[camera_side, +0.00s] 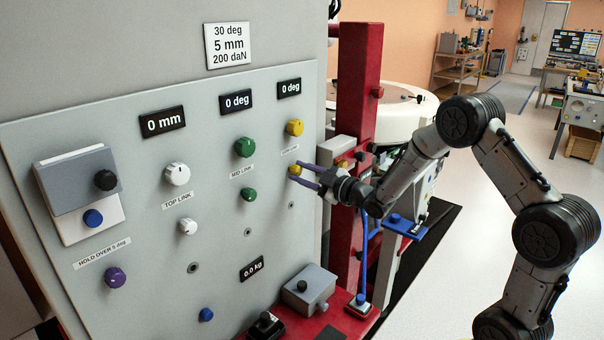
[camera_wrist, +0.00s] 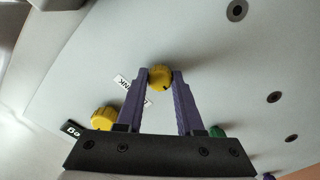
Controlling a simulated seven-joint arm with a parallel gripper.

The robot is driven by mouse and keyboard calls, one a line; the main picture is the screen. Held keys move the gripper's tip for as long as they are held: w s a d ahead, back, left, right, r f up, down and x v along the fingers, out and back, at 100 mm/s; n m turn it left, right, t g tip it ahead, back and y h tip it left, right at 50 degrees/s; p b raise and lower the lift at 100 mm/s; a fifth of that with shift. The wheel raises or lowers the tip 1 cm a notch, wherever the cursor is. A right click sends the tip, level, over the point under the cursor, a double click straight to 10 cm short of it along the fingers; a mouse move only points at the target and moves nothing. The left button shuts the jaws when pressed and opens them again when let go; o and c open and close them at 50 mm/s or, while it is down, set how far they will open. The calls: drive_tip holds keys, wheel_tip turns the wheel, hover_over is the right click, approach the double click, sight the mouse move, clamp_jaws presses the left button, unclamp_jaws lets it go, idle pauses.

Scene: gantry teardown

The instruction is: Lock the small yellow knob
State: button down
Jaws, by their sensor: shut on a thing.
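The small yellow knob (camera_side: 295,170) sits on the grey upright panel, below the larger yellow knob (camera_side: 295,127) and a label. My gripper (camera_side: 301,174) reaches it from the right, with its purple fingers at the knob. In the wrist view the small yellow knob (camera_wrist: 160,77) lies between the two fingertips of my gripper (camera_wrist: 160,76), which are shut on its sides. A dark mark shows on the knob's face near its lower edge. The larger yellow knob (camera_wrist: 104,118) is partly hidden behind the gripper's dark body.
The small green knob (camera_side: 249,195) and larger green knob (camera_side: 245,147) are to the left on the panel. White knobs (camera_side: 177,174) stand farther left. A red column (camera_side: 358,110) rises close behind my gripper. A grey box (camera_side: 308,290) sits below on a red base.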

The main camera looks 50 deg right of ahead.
idle(0.4)
drive_tip(key=c, duration=0.5)
unclamp_jaws()
drive_tip(key=shift+c, duration=0.2)
drive_tip(key=s, duration=1.4)
drive_tip(key=shift+w, duration=0.1)
